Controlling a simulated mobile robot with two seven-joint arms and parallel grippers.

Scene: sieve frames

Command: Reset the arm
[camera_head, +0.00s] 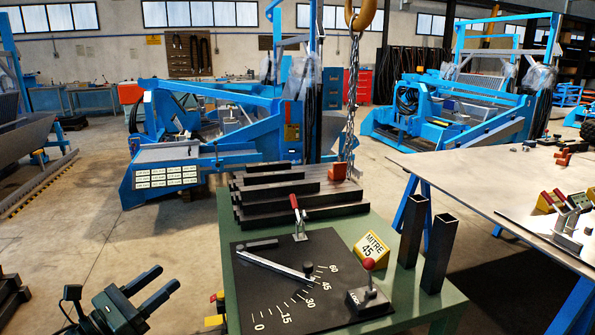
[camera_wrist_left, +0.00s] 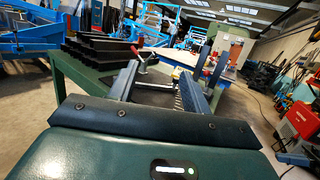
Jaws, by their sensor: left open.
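A black mitre plate (camera_head: 262,303) with a scale from 0 to 60 lies on a green bench. Its silver swing arm (camera_head: 275,266) points at about the 45 mark. A lock lever with a red knob (camera_head: 369,264) stands on a block marked LOCK at the plate's right corner. A yellow sign (camera_head: 371,248) reads MITRE 45. My left gripper (camera_head: 167,277) is open and empty, left of the bench and apart from the plate. In the left wrist view, its two fingers (camera_wrist_left: 160,88) point toward the bench. My right gripper is out of view.
A red-handled clamp (camera_head: 297,218) stands at the plate's back edge. Dark steel bars (camera_head: 285,210) are stacked behind it. Two upright square tubes (camera_head: 438,255) stand at the bench's right. A chain (camera_head: 352,100) hangs over the stack. A steel table (camera_head: 480,180) is farther right.

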